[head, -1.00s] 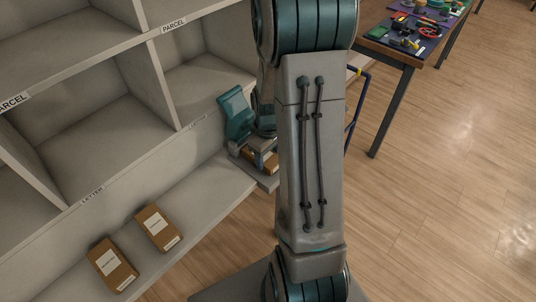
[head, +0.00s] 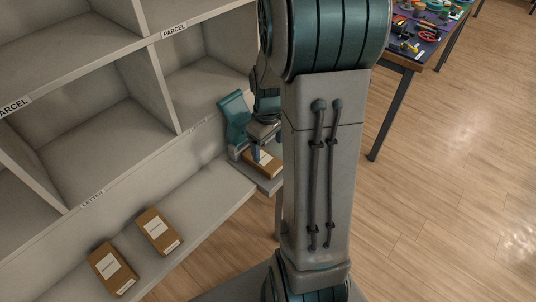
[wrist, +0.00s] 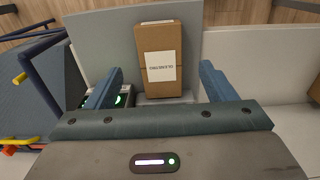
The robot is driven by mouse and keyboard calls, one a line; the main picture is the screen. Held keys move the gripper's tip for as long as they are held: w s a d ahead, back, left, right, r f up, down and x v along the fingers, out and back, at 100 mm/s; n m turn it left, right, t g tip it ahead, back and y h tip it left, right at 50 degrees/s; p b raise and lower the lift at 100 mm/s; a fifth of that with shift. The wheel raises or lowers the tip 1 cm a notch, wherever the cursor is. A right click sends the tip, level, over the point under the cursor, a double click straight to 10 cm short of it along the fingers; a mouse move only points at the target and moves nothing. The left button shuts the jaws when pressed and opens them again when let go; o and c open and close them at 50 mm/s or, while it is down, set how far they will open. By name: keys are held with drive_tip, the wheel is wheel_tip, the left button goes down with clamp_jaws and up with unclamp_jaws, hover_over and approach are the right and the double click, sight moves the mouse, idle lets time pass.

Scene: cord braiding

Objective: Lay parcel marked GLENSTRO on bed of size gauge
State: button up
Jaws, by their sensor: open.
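The label appears to read GLENSTRO. In the head view my gripper is just above the parcel and partly hidden by my arm.
Two other labelled brown parcels (head: 113,268) (head: 158,231) lie on the shelf ledge (head: 205,212) at lower left. Pigeonhole shelves marked PARCEL and LETTER stand behind. A table (head: 400,58) with tools is at upper right. A blue rail (wrist: 35,75) is left in the wrist view.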

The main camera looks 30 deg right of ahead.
sight(268, 161)
wheel_tip(268, 161, up, 5)
drive_tip(key=s+a+r+m+t, duration=0.2)
drive_tip(key=s+a+r+m, duration=0.2)
drive_tip(key=s+a+r, duration=0.3)
drive_tip(key=s+a, duration=0.5)
drive_tip(key=shift+t, duration=0.4)
drive_tip(key=shift+s+r, duration=0.1)
